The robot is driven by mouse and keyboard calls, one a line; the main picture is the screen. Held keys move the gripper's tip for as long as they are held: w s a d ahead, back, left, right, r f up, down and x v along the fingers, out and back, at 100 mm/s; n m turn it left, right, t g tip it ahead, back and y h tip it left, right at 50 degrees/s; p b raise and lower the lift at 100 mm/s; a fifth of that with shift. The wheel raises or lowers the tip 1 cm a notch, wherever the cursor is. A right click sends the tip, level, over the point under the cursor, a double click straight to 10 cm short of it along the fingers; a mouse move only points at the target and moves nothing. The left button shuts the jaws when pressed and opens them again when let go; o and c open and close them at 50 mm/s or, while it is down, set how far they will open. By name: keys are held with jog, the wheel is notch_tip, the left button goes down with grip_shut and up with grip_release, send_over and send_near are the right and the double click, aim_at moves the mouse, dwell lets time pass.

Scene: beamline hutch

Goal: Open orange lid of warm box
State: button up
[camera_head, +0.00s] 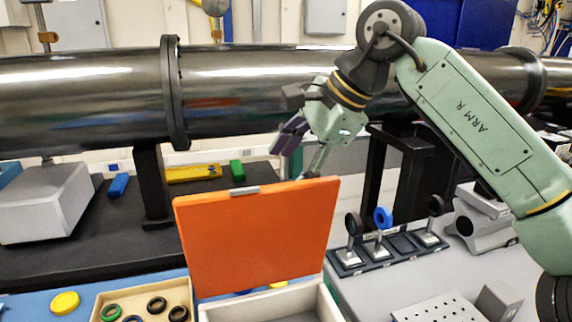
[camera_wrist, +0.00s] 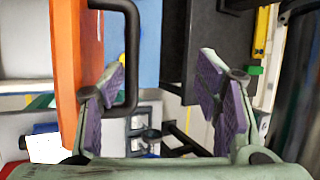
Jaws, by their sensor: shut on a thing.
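The orange lid (camera_head: 255,235) of the warm box stands raised, close to upright, over the open pale box (camera_head: 275,306) in the head view. In the wrist view the lid (camera_wrist: 72,70) is an orange slab seen edge-on at the left, with a black loop handle (camera_wrist: 131,50) on its face. My gripper (camera_head: 296,160) is at the lid's upper right edge, partly behind it. In the wrist view my gripper (camera_wrist: 162,72) has the handle's bar between its purple-padded fingers, close to the left finger.
A large dark pipe (camera_head: 260,85) runs across behind. A tray of rings (camera_head: 95,312) sits left of the box. A rack with small round optics (camera_head: 395,250) stands to the right. Yellow (camera_head: 193,174) and green (camera_head: 237,171) blocks lie on the dark bench behind the lid.

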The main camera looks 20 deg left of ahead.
jog(key=shift+t+y, duration=0.6)
jog(key=shift+y, duration=0.1)
jog(key=r, duration=0.2)
jog(key=d+r, duration=0.1)
jog(key=r, duration=0.2)
jog(key=w+d+r, duration=0.1)
jog(key=r, duration=0.1)
jog(key=shift+d+r, duration=0.1)
jog(key=shift+r, duration=0.3)
jog(key=shift+c, duration=0.5)
jog(key=shift+s+d+r, duration=0.15)
jog(key=shift+d+r, duration=0.15)
jog(key=shift+d, duration=0.35)
jog(key=shift+s+d+r, duration=0.15)
jog(key=shift+d+r, duration=0.15)
jog(key=shift+d, duration=0.3)
jog(key=shift+c, duration=1.4)
jog(key=v, duration=1.1)
jog(key=shift+a, duration=0.2)
jog(key=shift+r, duration=0.1)
